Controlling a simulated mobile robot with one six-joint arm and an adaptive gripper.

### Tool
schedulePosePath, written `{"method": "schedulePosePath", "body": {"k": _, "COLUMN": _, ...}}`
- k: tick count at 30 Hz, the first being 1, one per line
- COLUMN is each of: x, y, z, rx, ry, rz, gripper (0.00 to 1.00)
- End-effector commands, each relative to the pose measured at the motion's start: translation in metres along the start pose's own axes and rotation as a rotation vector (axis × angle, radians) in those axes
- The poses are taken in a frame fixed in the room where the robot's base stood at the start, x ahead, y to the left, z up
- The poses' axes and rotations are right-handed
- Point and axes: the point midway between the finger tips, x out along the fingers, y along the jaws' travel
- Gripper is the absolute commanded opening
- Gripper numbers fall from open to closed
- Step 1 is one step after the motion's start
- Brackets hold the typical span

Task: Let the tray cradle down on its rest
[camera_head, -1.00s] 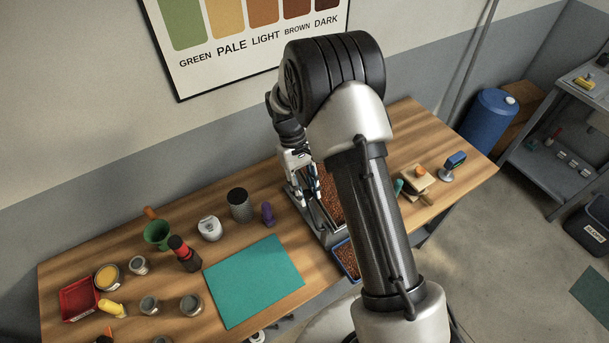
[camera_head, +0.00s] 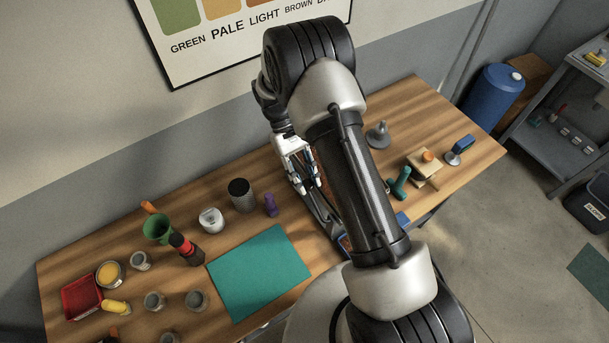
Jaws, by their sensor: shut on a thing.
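The tray cradle (camera_head: 324,213) is a grey metal frame on the wooden bench, with brown beans showing inside it. My arm hides most of it, so I cannot see whether it touches its rest. My gripper (camera_head: 303,183) is at the cradle's back left end, with its fingers pointing down. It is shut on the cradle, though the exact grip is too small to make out. A blue-edged tray (camera_head: 344,243) shows partly at the cradle's front end, beside my arm.
To the right are a grey funnel-shaped piece (camera_head: 378,134), a teal-handled tool (camera_head: 399,183) and a wooden block (camera_head: 423,168).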

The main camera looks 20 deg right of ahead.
Motion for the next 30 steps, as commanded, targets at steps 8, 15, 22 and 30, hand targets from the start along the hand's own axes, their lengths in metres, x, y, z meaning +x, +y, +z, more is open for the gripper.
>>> {"method": "schedulePosePath", "body": {"k": 8, "x": 0.0016, "y": -0.0002, "z": -0.0026, "rx": -0.001, "ry": 0.005, "rz": 0.0, "gripper": 0.0}}
{"method": "schedulePosePath", "body": {"k": 15, "x": 0.0016, "y": -0.0003, "z": -0.0021, "rx": -0.001, "ry": 0.004, "rz": 0.0, "gripper": 0.4}}
{"method": "schedulePosePath", "body": {"k": 22, "x": 0.0011, "y": -0.0002, "z": -0.0014, "rx": 0.0, "ry": 0.003, "rz": 0.0, "gripper": 0.48}}
{"method": "schedulePosePath", "body": {"k": 30, "x": -0.0028, "y": -0.0001, "z": -0.0016, "rx": 0.0, "ry": 0.004, "rz": 0.0, "gripper": 0.48}}
